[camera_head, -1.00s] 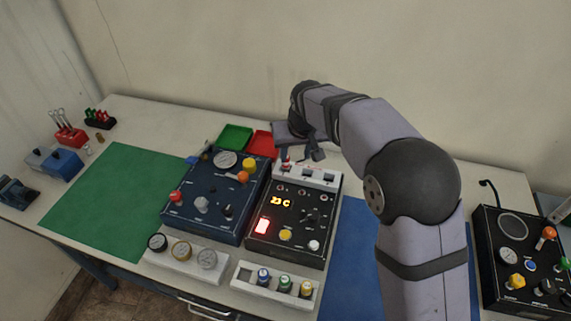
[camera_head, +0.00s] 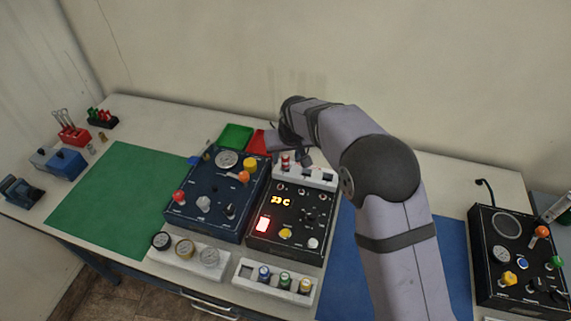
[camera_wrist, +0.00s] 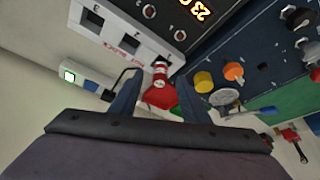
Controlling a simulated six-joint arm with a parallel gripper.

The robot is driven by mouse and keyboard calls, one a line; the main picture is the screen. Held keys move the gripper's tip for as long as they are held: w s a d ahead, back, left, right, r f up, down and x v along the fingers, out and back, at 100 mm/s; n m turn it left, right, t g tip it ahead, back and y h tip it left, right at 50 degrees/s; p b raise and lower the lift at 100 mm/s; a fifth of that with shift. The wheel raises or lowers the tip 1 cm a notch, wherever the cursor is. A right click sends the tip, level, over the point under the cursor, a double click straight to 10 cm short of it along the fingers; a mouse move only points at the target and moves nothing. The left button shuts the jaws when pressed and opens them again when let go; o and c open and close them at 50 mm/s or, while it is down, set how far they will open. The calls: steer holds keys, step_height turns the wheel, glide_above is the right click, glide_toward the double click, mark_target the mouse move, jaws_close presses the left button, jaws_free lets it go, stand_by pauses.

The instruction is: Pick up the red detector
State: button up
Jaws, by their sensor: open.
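The red detector (camera_head: 285,161) is a small red cylinder with a pale band. It stands upright at the left end of a white slotted holder (camera_head: 318,178) behind the black panel. It also shows in the wrist view (camera_wrist: 159,75), between my two fingers in the picture. My gripper (camera_head: 303,157) is open, just to the right of the detector and close to it. In the wrist view my gripper's fingers (camera_wrist: 158,84) are spread with the detector near their tips. I cannot tell whether either finger touches it.
The black panel (camera_head: 292,216) with a lit display and the blue panel (camera_head: 217,195) stand in front. Red (camera_head: 257,143) and green (camera_head: 236,137) trays lie behind them. The holder's other openings look empty. The green mat (camera_head: 110,200) is clear.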

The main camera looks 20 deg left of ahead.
mark_target(285, 165)
steer(key=shift+p+x, duration=0.5)
steer(key=shift+x, duration=0.95)
jaws_close()
steer(key=shift+r, duration=0.1)
